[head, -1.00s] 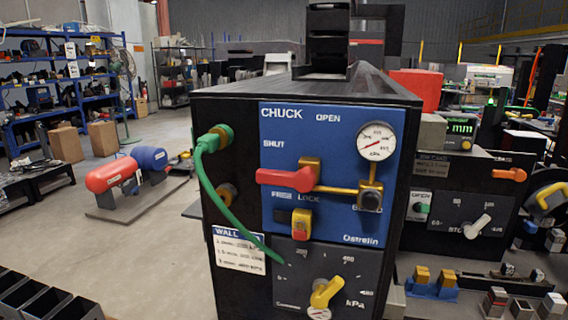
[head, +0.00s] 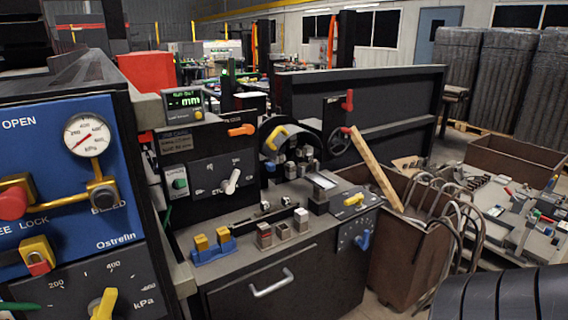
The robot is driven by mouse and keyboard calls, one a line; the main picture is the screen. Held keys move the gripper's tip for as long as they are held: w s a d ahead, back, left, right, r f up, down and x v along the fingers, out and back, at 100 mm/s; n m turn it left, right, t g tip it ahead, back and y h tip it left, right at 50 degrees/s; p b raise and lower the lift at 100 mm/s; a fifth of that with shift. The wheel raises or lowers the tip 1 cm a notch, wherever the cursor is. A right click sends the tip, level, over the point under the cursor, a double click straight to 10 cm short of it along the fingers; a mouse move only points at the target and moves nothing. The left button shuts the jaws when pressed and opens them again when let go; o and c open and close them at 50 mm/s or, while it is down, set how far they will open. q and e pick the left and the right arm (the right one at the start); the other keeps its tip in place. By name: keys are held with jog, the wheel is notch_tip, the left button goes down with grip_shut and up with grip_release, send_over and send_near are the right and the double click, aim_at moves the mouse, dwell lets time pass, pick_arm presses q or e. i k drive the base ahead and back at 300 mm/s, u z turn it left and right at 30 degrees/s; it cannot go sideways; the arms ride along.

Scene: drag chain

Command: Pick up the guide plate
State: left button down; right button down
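I cannot pick out the guide plate with certainty in the head view. A black workbench (head: 240,262) with a grey top stands in the middle, carrying small metal blocks (head: 282,230), two yellow pieces in a blue holder (head: 213,247), and a small light-faced block (head: 322,187). A flat tan bar (head: 374,170) leans at a slant beside the bench's right end. Neither of my grippers is in view.
A black cabinet with a blue chuck panel (head: 50,180) and gauge fills the left. A brown bin with looped hoses (head: 398,262) stands right of the bench. A parts table (head: 520,225) is farther right. A black ribbed shape (head: 505,295) fills the lower right corner.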

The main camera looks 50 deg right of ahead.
aim_at(309, 159)
jog(key=z, duration=1.75)
